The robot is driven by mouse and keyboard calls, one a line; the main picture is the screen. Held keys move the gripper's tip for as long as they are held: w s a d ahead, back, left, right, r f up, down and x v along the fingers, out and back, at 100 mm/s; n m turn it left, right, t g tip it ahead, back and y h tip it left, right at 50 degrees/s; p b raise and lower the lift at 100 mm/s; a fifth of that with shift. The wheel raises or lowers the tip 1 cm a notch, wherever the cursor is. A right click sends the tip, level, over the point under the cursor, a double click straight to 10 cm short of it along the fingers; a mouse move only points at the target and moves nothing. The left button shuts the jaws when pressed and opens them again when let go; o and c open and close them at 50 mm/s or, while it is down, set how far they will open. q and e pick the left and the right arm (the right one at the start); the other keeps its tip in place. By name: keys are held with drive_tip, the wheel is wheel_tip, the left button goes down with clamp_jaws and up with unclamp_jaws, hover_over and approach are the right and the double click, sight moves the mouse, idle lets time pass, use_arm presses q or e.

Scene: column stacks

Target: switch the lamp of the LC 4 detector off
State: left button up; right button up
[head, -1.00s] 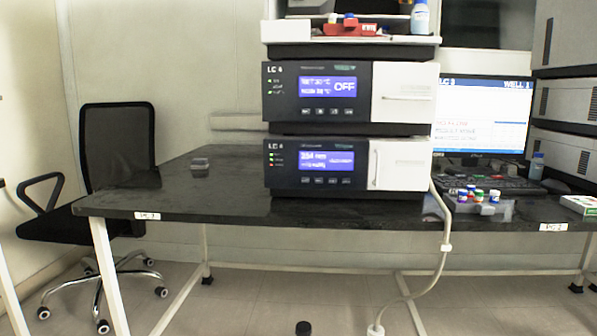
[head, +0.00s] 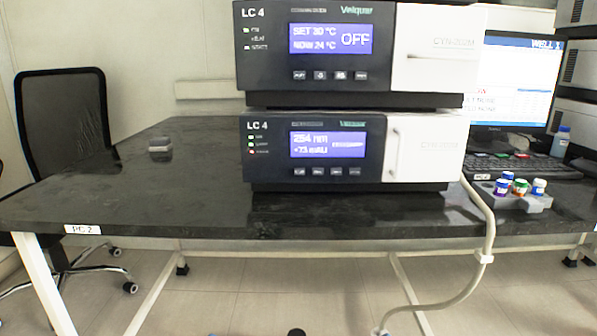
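The LC 4 detector (head: 270,175) is the lower unit of the stack on the black bench. Its blue screen (head: 328,144) reads 254 nm with a second line of about -7.3 mAU. A row of small buttons (head: 327,171) sits under the screen. Small status lamps (head: 251,145) are at the left of its front, at least one lit green. A white door with a handle (head: 425,148) covers its right side. Neither of my grippers is in view.
An LC 4 unit (head: 265,75) showing OFF, SET 30 °C and NOW 24 °C stands on the detector. A vial rack (head: 538,203), keyboard (head: 525,165) and monitor (head: 514,90) are at the right. A pale cable (head: 489,225) hangs over the front edge. The bench's left part (head: 100,190) is mostly clear.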

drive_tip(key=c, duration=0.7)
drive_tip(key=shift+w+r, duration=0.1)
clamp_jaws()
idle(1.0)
